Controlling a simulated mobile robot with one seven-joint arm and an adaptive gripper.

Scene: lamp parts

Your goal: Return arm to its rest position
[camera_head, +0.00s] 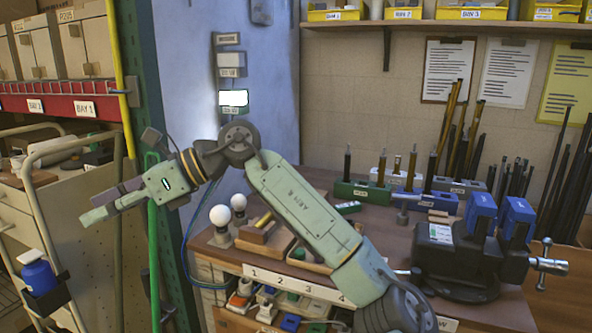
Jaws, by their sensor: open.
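My gripper (99,207) is at the left, raised in the air with its fingers pointing left. It is open, and I see nothing between its fingers. My green arm reaches from the lower right up to a bent elbow and then out to the left, clear of the workbench (324,183). Two white bulbs (220,215) stand upright on the left part of the bench, well to the right of the gripper. My arm hides part of the bench top and its front edge.
A blue-jawed vise (468,250) stands at the bench's right. Blocks holding upright rods (363,191) stand behind it. A green post (153,240) rises close to my gripper. A cart (85,230) with a blue bottle (38,273) stands at left, below shelves of boxes (85,45).

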